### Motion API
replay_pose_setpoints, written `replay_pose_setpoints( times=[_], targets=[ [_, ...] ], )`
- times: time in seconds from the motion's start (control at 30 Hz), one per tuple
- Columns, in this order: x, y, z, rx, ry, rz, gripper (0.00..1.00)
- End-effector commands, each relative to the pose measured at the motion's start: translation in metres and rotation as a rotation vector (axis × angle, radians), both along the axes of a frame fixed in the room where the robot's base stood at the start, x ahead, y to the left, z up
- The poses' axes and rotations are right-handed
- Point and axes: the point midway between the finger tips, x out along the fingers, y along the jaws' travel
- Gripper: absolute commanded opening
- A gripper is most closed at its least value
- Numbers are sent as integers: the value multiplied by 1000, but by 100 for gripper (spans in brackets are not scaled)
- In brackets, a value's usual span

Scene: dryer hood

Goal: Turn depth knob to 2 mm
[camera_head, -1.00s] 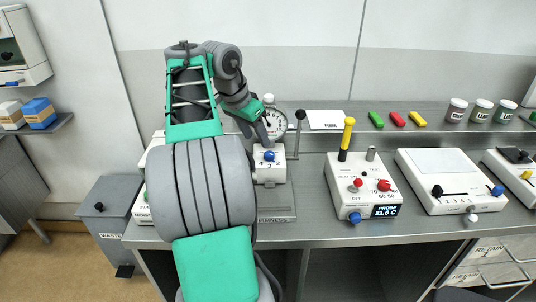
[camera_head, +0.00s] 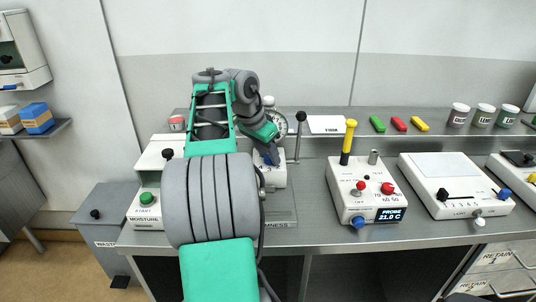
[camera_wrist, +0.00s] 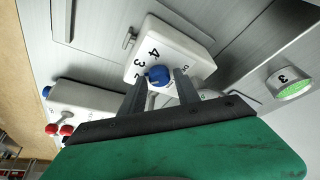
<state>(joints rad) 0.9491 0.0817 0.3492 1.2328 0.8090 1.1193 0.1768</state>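A blue round knob (camera_wrist: 158,76) sits on the face of a white box (camera_wrist: 150,50) marked with digits such as 2, 3 and 4. Lettering beside the knob is too small to read. My gripper (camera_wrist: 159,84) is open in the wrist view, with one finger on each side of the knob. I cannot tell if the fingers touch it. In the head view my gripper (camera_head: 268,157) is at the front of the white box (camera_head: 278,172), below a round dial gauge (camera_head: 277,122). It hides most of the knob and digits there, so the setting is unclear.
A probe unit (camera_head: 366,190) with a tall yellow-topped post stands to the right. A white box with a slider (camera_head: 455,185) is beyond it. A moisture unit (camera_head: 147,190) is left of my arm. The shelf behind holds small coloured blocks and jars.

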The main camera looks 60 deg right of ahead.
Motion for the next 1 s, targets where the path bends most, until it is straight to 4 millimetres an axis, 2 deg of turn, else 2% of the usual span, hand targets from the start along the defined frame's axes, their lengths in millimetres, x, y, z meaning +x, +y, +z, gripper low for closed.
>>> replay_pose_setpoints(
  times=[0.07, 0.43, 0.67, 0.83, 1.0],
  targets=[
    [0, 0, 0, 0, 0, 0, 31],
    [0, 0, 0, 0, 0, 0, 0],
    [0, 0, -1, 0, 0, 10, 0],
    [-1, 0, -3, -1, 0, 124, 0],
    [0, 0, 0, 1, 1, 139, 0]
  ],
)
